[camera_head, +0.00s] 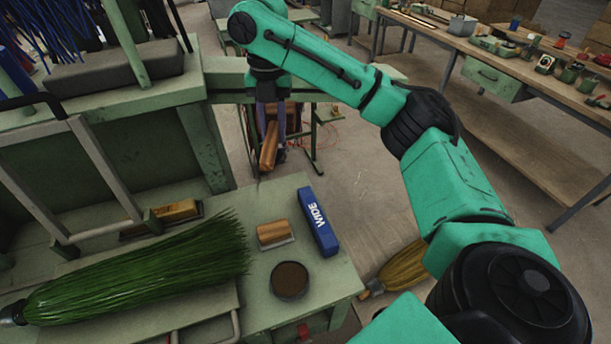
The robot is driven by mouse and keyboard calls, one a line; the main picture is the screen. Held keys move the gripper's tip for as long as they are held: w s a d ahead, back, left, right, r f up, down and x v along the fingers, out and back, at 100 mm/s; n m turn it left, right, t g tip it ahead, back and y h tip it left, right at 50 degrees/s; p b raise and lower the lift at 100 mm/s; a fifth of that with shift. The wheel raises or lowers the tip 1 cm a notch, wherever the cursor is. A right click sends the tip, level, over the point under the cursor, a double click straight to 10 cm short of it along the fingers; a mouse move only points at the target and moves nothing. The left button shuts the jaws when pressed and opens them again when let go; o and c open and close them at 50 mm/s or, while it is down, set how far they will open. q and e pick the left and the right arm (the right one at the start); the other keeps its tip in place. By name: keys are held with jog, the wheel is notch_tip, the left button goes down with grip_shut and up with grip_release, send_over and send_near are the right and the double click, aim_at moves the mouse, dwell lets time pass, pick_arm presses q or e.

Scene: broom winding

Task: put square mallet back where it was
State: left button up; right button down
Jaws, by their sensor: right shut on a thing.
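My right gripper (269,95) is at the top middle, at the end of the green arm that reaches in from the right. It points down and is shut on a wooden piece (269,147), which looks like the square mallet. The piece hangs below the fingers, beyond the far edge of the green bench and clear of its top. The mallet's head and the exact grip are hard to make out, as the fingers and the dark background partly cover them. My left gripper is not in view.
The green bench (262,197) carries a blue block marked WIDE (318,221), a small wooden block (274,233), a round dark pot (290,280) and a green broom (140,275). A metal frame (95,165) stands at left. A yellow broom (402,265) lies low at right.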

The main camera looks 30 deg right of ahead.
jog(key=f, duration=0.6)
jog(key=a+f, duration=0.1)
jog(key=f, duration=0.5)
jog(key=a+f, duration=0.1)
jog(key=f, duration=0.5)
jog(key=shift+w+f, duration=0.15)
jog(key=shift+f, duration=0.2)
jog(key=shift+w+a+f, duration=0.1)
jog(key=shift+a+f, duration=0.05)
jog(key=shift+f, duration=0.15)
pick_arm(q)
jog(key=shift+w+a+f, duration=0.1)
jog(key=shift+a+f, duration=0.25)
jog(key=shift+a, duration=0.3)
pick_arm(e)
jog(key=shift+f, duration=0.2)
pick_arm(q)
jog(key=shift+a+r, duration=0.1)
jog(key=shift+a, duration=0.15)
pick_arm(e)
jog(key=shift+f, duration=0.35)
jog(key=c, duration=0.7)
grip_release()
jog(key=shift+o, duration=0.5)
